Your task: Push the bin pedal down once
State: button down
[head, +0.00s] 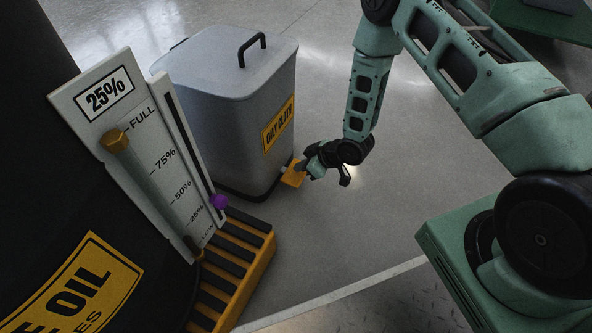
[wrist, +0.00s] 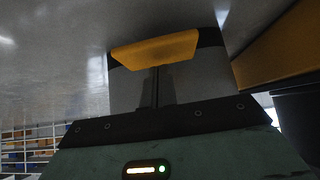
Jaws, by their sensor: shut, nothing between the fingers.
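A grey lidded bin (head: 225,95) with a black handle and a yellow "OILY CLOTH" label stands on the floor at the upper middle of the head view. Its orange-yellow pedal (head: 292,175) sticks out low at the front. In the wrist view the pedal (wrist: 155,48) is close ahead, at the top middle. My gripper (head: 300,168) is shut and empty, with its fingertips right at the pedal. I cannot tell whether they touch it. The fingers (wrist: 155,88) point toward the pedal in the wrist view. The lid looks closed.
A dark waste-oil drum (head: 40,190) with a level gauge (head: 140,150) stands on the left. A yellow slatted pallet (head: 235,270) lies beside the bin. The grey floor right of the bin is clear.

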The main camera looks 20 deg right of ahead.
aim_at(302, 174)
dwell(0.4)
jog(key=shift+f+b, duration=1.45)
jog(key=shift+f, duration=1.05)
jog(key=shift+r, duration=0.25)
jog(key=shift+s+d+r+p, duration=0.15)
jog(key=shift+r+p, duration=0.3)
jog(key=shift+p, duration=0.25)
jog(key=r+p+v, duration=0.1)
jog(key=p+v, duration=0.5)
jog(key=shift+r, duration=0.3)
